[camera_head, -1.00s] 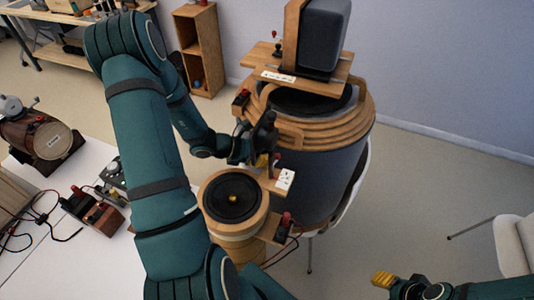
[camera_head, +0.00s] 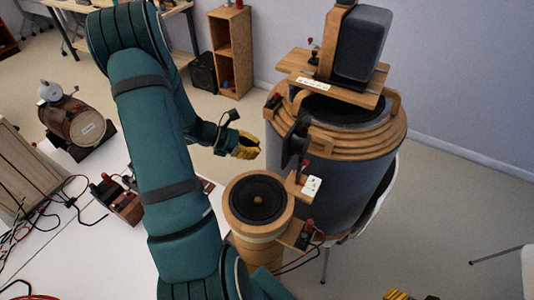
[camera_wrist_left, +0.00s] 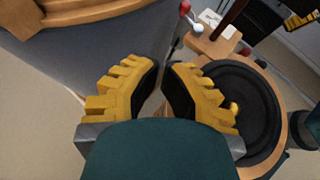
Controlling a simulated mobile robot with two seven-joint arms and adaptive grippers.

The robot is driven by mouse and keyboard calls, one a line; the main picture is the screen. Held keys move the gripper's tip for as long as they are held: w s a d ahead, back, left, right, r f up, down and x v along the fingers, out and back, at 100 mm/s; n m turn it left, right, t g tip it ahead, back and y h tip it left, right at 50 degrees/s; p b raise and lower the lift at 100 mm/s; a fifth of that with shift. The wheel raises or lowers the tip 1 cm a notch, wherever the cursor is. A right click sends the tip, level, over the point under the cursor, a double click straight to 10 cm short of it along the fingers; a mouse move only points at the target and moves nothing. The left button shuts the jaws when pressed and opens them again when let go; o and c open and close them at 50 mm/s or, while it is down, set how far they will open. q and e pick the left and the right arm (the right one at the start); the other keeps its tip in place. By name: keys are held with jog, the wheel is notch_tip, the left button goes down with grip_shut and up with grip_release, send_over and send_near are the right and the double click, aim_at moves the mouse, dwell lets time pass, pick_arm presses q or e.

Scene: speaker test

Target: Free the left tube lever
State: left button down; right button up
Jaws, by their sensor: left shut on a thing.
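The left tube (camera_head: 234,212) is the small wooden one with a black speaker cone (camera_head: 257,197) on top. Its lever (camera_head: 306,166) has a red knob and stands by a white plate (camera_head: 313,185); the lever also shows in the left wrist view (camera_wrist_left: 192,22). My left gripper (camera_head: 256,149) is left of the lever and apart from it. In the left wrist view its yellow fingers (camera_wrist_left: 163,66) are close together; the thing between them cannot be made out. My right gripper (camera_head: 397,295) is cut off at the bottom edge.
A large grey drum (camera_head: 335,195) with wooden rings stands right of the tube, with a dark speaker (camera_head: 361,45) above it. A black upright part (camera_head: 295,143) stands beside the lever. A white table (camera_head: 90,255) with wires and devices is at left.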

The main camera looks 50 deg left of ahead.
pick_arm(q)
jog(key=c, duration=1.7)
grip_release()
jog(key=shift+s+a+r, duration=0.2)
jog(key=shift+s+a, duration=0.15)
jog(key=shift+a, duration=0.05)
jog(key=shift+s, duration=0.1)
grip_shut()
jog(key=w+d+f+m+t+h+b, duration=0.1)
jog(key=w+d+m+b, duration=0.4)
jog(key=m, duration=0.5)
jog(key=w+d+f+m+t+h+b, duration=0.1)
jog(key=w+d+f+m+h+b, duration=0.2)
jog(key=m+b, duration=0.6)
jog(key=shift+w+d+m+h+b, duration=0.4)
jog(key=shift+w+d+m+h, duration=0.2)
jog(key=shift+w+d+h, duration=0.45)
pick_arm(e)
notch_tip(320, 180, down, 15)
jog(key=s, duration=0.1)
jog(key=shift+s+a+f+g, duration=0.2)
jog(key=shift+s+a+g, duration=0.1)
jog(key=shift+s+a, duration=0.1)
